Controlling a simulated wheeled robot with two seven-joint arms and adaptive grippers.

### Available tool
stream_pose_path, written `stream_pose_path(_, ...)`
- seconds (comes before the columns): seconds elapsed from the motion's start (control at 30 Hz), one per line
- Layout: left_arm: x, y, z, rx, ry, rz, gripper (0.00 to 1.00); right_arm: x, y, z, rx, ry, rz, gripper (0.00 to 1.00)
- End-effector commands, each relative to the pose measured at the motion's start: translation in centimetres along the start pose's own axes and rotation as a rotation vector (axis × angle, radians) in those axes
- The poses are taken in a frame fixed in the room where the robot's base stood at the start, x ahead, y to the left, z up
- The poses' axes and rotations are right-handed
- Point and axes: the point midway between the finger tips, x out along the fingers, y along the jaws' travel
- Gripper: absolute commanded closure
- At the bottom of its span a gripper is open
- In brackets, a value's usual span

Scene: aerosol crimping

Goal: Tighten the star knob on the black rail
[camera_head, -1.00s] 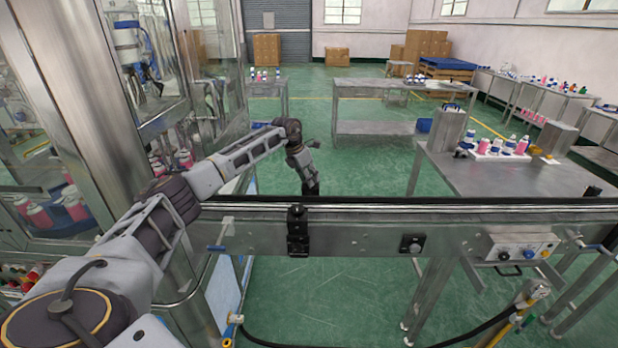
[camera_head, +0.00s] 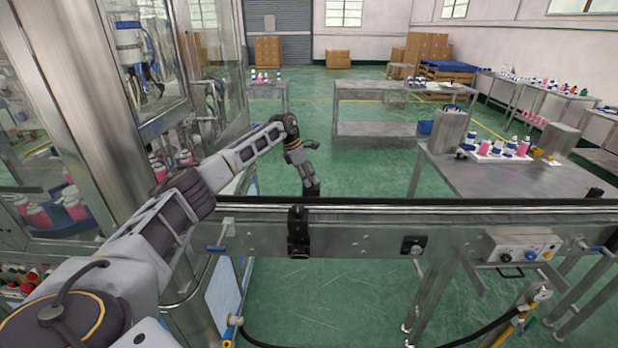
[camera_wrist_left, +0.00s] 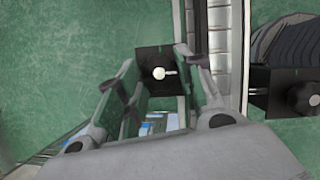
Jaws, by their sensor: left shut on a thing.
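The black rail (camera_head: 420,202) runs across the head view along the top of a steel conveyor. My left arm reaches over it, and my left gripper (camera_head: 311,188) points down just beyond its far edge. In the left wrist view my left gripper (camera_wrist_left: 157,58) has its fingers on both sides of a black fitting (camera_wrist_left: 143,58) with a pale round stud, and is shut on it. I cannot make out lobes on this fitting. A dark star knob (camera_wrist_left: 300,97) on a black bracket shows across the rail, apart from the fingers. My right gripper is in neither view.
A black clamp (camera_head: 298,232) sits on the rail's near side, right below my left wrist. A small control box (camera_head: 522,247) hangs further right. A glass-walled steel machine (camera_head: 100,110) stands close on the left. A table (camera_head: 470,180) with bottles is beyond the rail.

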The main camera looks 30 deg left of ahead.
Motion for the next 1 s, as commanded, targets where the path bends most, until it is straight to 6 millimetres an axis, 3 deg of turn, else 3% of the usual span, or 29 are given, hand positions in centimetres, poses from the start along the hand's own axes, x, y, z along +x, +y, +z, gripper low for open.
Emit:
stream_pose_path(0.4, -0.22, 0.12, 0.12, 0.007, -0.004, 0.002, 0.87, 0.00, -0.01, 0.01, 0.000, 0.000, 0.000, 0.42)
stream_pose_path(0.43, -0.22, 0.12, 0.13, 0.007, -0.004, 0.002, 0.61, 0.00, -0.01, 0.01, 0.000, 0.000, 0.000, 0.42)
stream_pose_path(0.6, -0.16, 0.08, 0.09, 0.007, -0.003, 0.001, 0.42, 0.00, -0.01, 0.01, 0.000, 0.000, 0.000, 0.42)
stream_pose_path(1.0, -0.28, 0.04, 0.04, 0.006, -0.001, -0.001, 0.42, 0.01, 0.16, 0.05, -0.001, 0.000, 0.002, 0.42)
